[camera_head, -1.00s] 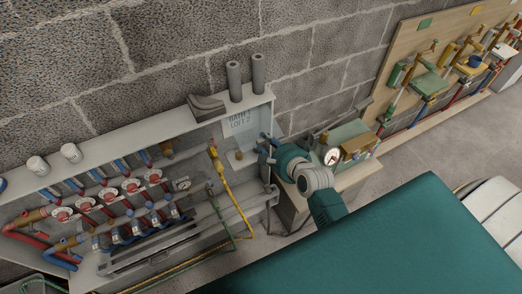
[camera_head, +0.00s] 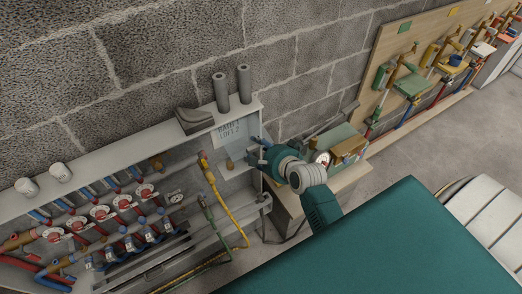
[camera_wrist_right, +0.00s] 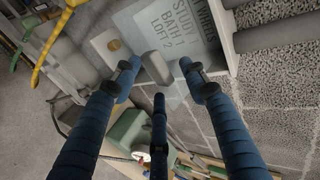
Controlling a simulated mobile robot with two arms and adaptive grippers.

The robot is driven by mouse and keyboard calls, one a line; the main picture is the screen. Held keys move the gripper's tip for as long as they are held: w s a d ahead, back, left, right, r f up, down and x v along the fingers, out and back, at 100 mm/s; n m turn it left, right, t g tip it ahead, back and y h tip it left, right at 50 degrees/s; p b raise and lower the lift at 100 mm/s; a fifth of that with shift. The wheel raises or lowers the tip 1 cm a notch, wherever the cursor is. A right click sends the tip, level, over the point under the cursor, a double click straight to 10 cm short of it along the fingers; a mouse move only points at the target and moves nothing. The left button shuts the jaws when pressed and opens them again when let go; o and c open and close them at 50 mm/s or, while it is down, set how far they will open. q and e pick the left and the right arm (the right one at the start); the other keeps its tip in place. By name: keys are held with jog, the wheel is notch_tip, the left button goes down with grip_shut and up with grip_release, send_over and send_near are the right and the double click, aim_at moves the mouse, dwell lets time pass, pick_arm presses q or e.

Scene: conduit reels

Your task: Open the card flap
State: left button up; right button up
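The card (camera_head: 229,135) is a pale, lettered sheet in the upper right of the wall cabinet. My right gripper (camera_head: 256,153) is at the cabinet's right end, below and right of the card. I cannot tell whether any finger touches the card. My left gripper is not in view.
A brass knob (camera_head: 230,163) sits on a pale plate below the card. A yellow pipe (camera_head: 222,203) runs down left of my gripper. Two grey tubes (camera_head: 221,90) stand on the cabinet top. A side bench (camera_head: 338,177) with a gauge is to the right.

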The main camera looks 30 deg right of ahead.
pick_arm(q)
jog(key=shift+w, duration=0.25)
pick_arm(e)
jog(key=shift+w+a+r+t, duration=0.15)
jog(key=shift+w+a+r, duration=0.15)
jog(key=shift+r, duration=0.2)
jog(key=shift+w+a+r+t, duration=0.15)
jog(key=shift+w+r, duration=0.15)
jog(key=shift+r, duration=0.15)
jog(key=shift+s, duration=0.2)
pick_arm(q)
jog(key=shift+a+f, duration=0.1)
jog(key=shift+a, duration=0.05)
pick_arm(e)
jog(key=f+v, duration=0.1)
jog(key=v, duration=1)
jog(key=shift+s+d, duration=0.35)
jog(key=shift+s, duration=0.3)
jog(key=shift+r, duration=0.1)
jog(key=shift+s, duration=0.1)
